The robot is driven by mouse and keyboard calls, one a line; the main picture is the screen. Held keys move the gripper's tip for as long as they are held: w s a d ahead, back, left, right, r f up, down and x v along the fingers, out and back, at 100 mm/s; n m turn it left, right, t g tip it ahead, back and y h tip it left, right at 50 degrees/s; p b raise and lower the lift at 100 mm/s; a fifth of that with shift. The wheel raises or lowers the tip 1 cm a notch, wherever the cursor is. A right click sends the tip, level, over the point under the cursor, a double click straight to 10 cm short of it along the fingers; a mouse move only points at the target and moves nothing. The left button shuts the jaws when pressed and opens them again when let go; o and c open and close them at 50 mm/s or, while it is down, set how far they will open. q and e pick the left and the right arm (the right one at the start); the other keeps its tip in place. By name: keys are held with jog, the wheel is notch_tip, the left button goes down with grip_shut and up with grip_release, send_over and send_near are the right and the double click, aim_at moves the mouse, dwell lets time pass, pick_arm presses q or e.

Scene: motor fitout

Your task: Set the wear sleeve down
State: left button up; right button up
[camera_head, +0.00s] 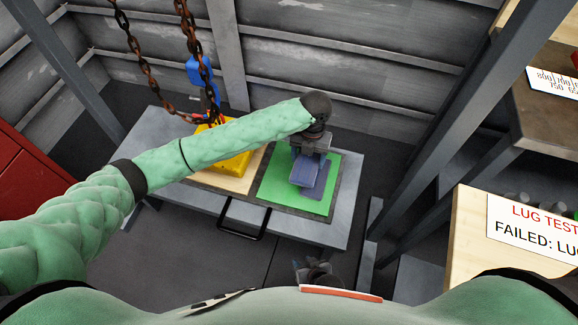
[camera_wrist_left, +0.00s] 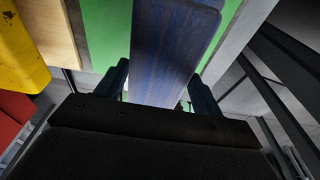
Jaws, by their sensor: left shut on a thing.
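The wear sleeve appears to be the blue slab-like piece (camera_head: 306,171) over the green mat (camera_head: 279,182); it also shows in the left wrist view (camera_wrist_left: 172,45), long and scuffed, between the two fingers. My left gripper (camera_head: 310,150) points down above the mat and is shut on this blue piece. A darker blue patch beside it over the mat may be its shadow or another part; I cannot tell. Whether the piece touches the mat is unclear. My right gripper (camera_head: 318,272) is low in the head view, away from the table, its jaws too small and dark to read.
The grey table (camera_head: 325,234) also carries a wooden board (camera_head: 238,183) with a yellow block (camera_head: 228,165), partly behind my left arm. Rusty chains (camera_head: 190,35) and a blue item (camera_head: 199,70) are behind. A grey post (camera_head: 425,130) stands right of the table.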

pick_arm(q)
send_over(286, 172)
jog(key=f, duration=0.4)
jog(key=shift+w+d+f, duration=0.1)
jog(key=shift+w, duration=0.2)
jog(key=shift+f, duration=2)
jog(key=shift+f, duration=0.1)
jog(key=o, duration=1)
jog(key=shift+w+d+r, duration=0.1)
jog(key=shift+w+r, duration=0.2)
jog(key=shift+r, duration=1.7)
jog(key=shift+w+d+r, duration=0.1)
jog(key=shift+w+r, duration=0.15)
jog(key=shift+r, duration=1.8)
jog(key=shift+w+d+r, duration=0.1)
jog(key=shift+w+r, duration=0.2)
jog(key=shift+r, duration=1.7)
